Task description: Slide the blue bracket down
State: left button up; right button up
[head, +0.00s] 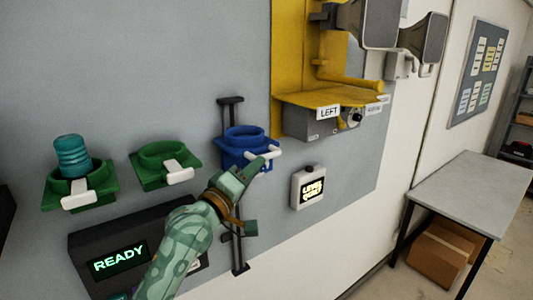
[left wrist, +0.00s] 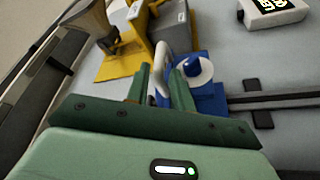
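The blue bracket (head: 247,138) is a ring-shaped holder with a white handle (head: 278,153) on its front. It sits on the dark vertical rail (head: 232,112), near the top end. My left gripper (head: 262,163) reaches up from below, with its fingers at the handle. In the left wrist view, the white handle (left wrist: 159,72) lies between the two green fingers, and a gap shows between them. The blue bracket (left wrist: 207,99) is just beyond the right finger. My right gripper is not in view.
Two green brackets (head: 166,163) are on the wall at left, one holding a teal cylinder (head: 72,155). A READY display box (head: 100,232) is below. A small display (head: 308,188) and a yellow shelf (head: 330,97) with horns are right of the rail. A table (head: 470,180) stands far right.

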aim_at(269, 157)
pick_arm(q)
jog(key=x, duration=0.5)
jog(key=shift+w+d, duration=0.25)
jog(key=shift+w, duration=0.05)
jog(key=shift+d, duration=0.1)
grip_shut()
